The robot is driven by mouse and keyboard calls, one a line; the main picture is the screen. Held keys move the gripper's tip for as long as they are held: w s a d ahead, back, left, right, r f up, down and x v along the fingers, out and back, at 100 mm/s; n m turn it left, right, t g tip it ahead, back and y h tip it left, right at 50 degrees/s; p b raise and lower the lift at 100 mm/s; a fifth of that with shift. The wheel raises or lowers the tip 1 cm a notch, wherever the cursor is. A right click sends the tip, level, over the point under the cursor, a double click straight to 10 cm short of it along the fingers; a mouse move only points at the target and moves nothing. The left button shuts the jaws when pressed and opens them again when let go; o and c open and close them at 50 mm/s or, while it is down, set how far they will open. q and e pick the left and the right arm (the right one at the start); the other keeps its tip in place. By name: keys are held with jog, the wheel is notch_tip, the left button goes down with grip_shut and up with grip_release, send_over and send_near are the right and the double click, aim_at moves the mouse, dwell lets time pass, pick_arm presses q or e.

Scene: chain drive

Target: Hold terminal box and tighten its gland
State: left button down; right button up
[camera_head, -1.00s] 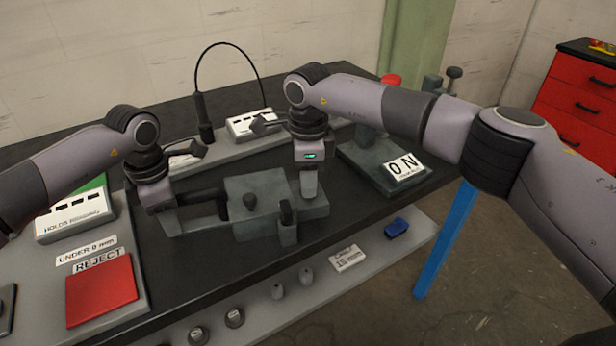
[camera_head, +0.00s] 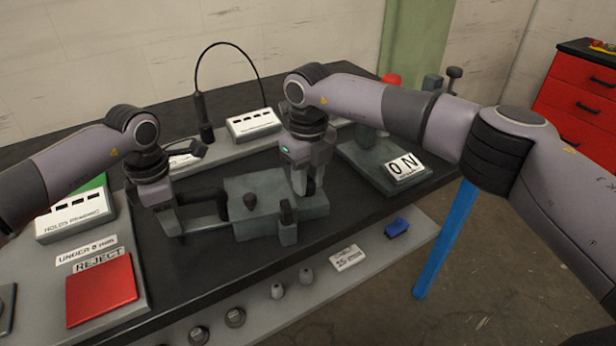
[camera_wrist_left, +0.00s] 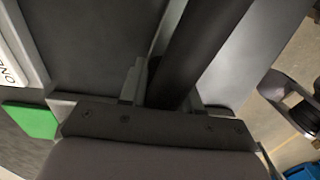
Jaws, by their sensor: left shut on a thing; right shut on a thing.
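My right gripper (camera_head: 306,188) points down at the right part of the box, shut on a small part there. Its fingers mostly hide that part, so I cannot make out the gland clearly.
A red REJECT pad (camera_head: 101,289) and a white labelled block (camera_head: 75,214) lie at left. A stand with an "ON" card (camera_head: 403,167) is at right. Small knobs (camera_head: 235,317) and a blue piece (camera_head: 396,227) sit on the front ledge.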

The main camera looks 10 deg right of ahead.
jog(key=m, duration=0.6)
jog(key=shift+r, duration=0.15)
jog(key=shift+a, duration=0.1)
dwell(0.3)
jog(key=o, duration=1.1)
jog(key=shift+c, duration=0.2)
